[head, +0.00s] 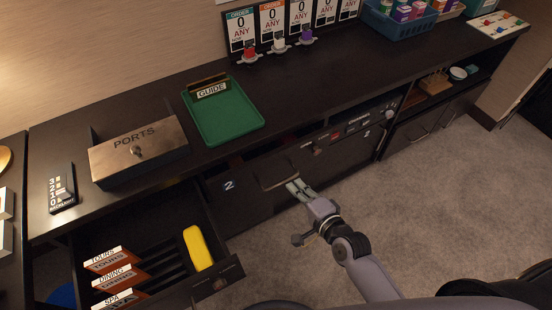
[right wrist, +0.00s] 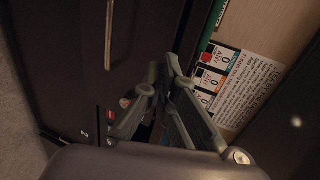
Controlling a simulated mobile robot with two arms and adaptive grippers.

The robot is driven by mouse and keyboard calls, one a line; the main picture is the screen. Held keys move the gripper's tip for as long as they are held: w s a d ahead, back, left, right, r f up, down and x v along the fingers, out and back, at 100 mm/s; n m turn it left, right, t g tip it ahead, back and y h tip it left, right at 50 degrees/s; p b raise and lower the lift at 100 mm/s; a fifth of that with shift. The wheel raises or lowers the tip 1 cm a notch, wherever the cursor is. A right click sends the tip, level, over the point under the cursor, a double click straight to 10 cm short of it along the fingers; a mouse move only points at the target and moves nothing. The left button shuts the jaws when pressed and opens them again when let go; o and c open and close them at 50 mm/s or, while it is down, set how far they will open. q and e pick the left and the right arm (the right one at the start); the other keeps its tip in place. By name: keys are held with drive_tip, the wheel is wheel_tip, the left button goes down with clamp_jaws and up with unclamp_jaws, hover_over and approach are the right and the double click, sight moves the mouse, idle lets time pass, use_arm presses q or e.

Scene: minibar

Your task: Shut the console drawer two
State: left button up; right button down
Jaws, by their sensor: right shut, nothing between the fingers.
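My right gripper (head: 297,187) is shut and empty, at the console front beside a dark flat panel edge (head: 280,172). In the right wrist view its fingers (right wrist: 155,95) are close together, with nothing between them. A white number 2 (head: 228,185) marks the dark console front left of the gripper; a 2 also shows in the right wrist view (right wrist: 83,133). I cannot tell whether that front stands out. Left of it, a drawer (head: 236,268) is pulled far out, holding brochures (head: 110,258) and a yellow object (head: 198,248). My left gripper is not in view.
On the console top (head: 300,100) are a PORTS box (head: 138,152), a green tray (head: 225,115), a switch panel (head: 62,188), several number cards (head: 272,22) and a blue basket (head: 400,22).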

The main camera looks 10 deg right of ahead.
approach(269, 153)
drive_tip(key=w+f, duration=0.1)
drive_tip(key=w, duration=0.1)
drive_tip(key=w+a+f, duration=0.1)
drive_tip(key=w+f, duration=0.1)
drive_tip(key=shift+w+a+f, duration=0.1)
drive_tip(key=shift+w+a, duration=0.15)
drive_tip(key=shift+w, duration=0.2)
drive_tip(key=w, duration=0.1)
drive_tip(key=w+a+b, duration=0.1)
drive_tip(key=w, duration=0.2)
drive_tip(key=shift+w+a+b, duration=0.25)
drive_tip(key=shift+a+b, duration=0.05)
drive_tip(key=shift+a, duration=0.05)
drive_tip(key=shift+s, duration=0.1)
